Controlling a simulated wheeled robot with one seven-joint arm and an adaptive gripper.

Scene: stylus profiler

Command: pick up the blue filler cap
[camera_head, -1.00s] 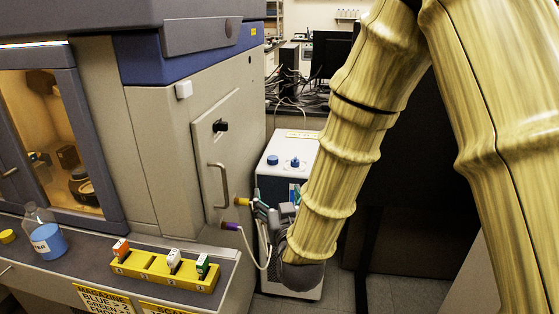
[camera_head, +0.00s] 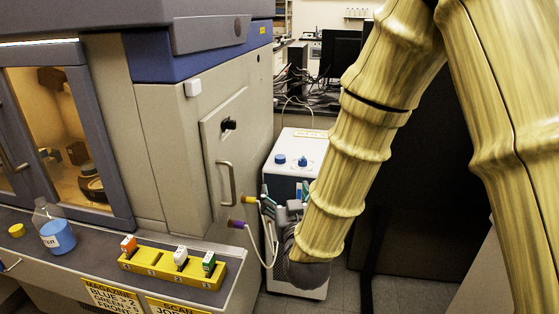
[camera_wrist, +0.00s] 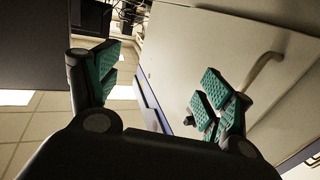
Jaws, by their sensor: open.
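Two blue caps sit side by side on top of a white floor unit (camera_head: 307,142) in the head view, a left blue cap (camera_head: 280,159) and a right blue cap (camera_head: 302,160). I cannot tell from the picture which is the filler cap. My gripper (camera_head: 284,196) is in front of this unit, below the caps and apart from them, partly hidden by my forearm. In the wrist view my gripper (camera_wrist: 158,78) has its teal-padded fingers wide apart with nothing between them. Neither cap shows in the wrist view.
A large beige cabinet with a door handle (camera_head: 226,183) stands left of the unit. A yellow magazine (camera_head: 172,268) and a bottle (camera_head: 56,235) stand on the bench. Dark furniture is at the right.

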